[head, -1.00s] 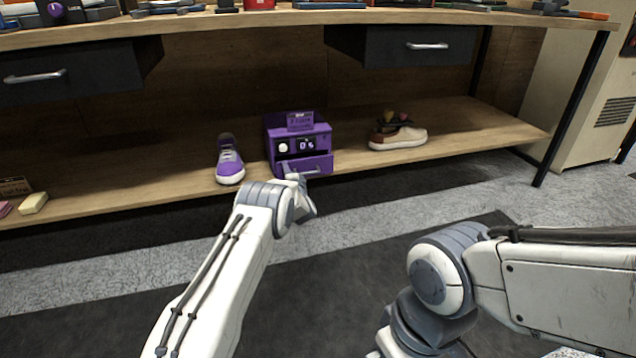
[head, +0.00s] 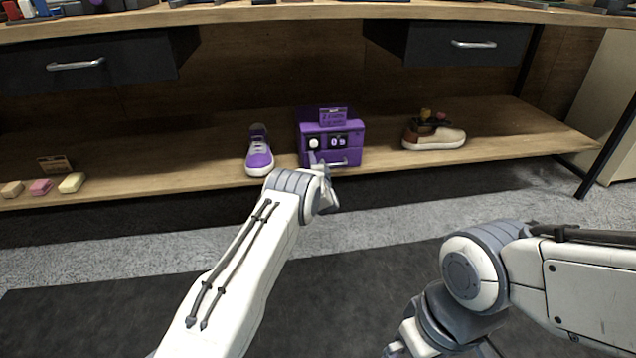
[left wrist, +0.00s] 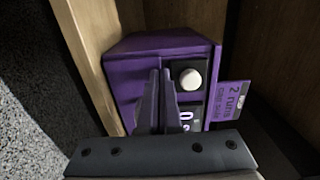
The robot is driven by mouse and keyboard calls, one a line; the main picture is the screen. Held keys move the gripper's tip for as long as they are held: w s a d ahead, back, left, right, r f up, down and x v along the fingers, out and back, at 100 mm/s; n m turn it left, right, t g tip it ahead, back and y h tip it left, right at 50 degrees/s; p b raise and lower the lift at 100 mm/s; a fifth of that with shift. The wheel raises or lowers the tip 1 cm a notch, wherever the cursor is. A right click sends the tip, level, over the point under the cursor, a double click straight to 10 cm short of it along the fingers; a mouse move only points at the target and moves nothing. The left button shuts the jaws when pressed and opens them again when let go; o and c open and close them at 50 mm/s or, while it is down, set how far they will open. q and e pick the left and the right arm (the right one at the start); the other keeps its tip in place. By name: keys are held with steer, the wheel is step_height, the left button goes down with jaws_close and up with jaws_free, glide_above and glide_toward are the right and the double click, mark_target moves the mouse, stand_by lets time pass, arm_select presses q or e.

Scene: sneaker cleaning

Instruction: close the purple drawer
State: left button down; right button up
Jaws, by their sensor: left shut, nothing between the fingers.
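A small purple box (head: 352,133) with a white knob and a dark display stands on the lower wooden shelf. Its purple drawer (head: 348,158) is low on the front and looks flush or nearly flush with the box; my gripper partly covers it, so I cannot tell whether a small gap remains. My left gripper (head: 318,166) is at the left part of the drawer front. In the left wrist view its two fingers (left wrist: 157,100) are together and empty, in front of the purple box (left wrist: 165,45). I cannot tell whether they touch it.
A purple sneaker (head: 259,155) stands close left of the box. A beige shoe (head: 434,138) stands to its right. Several soap-like blocks (head: 41,187) lie at the shelf's left end. Dark upper drawers (head: 92,62) hang above. The floor in front is clear.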

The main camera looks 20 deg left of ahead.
arm_select(q)
steer(key=p+v, duration=0.8)
steer(key=v, duration=0.6)
steer(key=d+r+n+g+h+p, duration=0.1)
steer(key=d+r+h, duration=0.2)
steer(key=d+r, duration=0.3)
steer(key=d+r+g+h+p, duration=0.1)
steer(key=d+r+h, duration=0.3)
steer(key=d, duration=0.5)
steer(key=s+d+r+n+g+h+p, duration=0.15)
steer(key=s+d+r+g+h, duration=0.25)
steer(key=s+d+r, duration=0.55)
steer(key=s+d+r+g+p, duration=0.1)
steer(key=s+r+g, duration=0.15)
steer(key=s, duration=0.65)
steer(key=s+d+r+g+p, duration=0.1)
steer(key=s+g, duration=0.2)
steer(key=s, duration=0.7)
steer(key=s+a+r+n+g+y+p, duration=0.15)
steer(key=s+a, duration=0.25)
steer(key=s, duration=0.6)
steer(key=s+a+r+n+g, duration=0.1)
steer(key=s+a+r+g, duration=0.15)
steer(key=s, duration=0.65)
step_height(320, 180, up, 38)
steer(key=s+a+p, duration=0.2)
steer(key=p, duration=3.6)
steer(key=shift+a, duration=0.25)
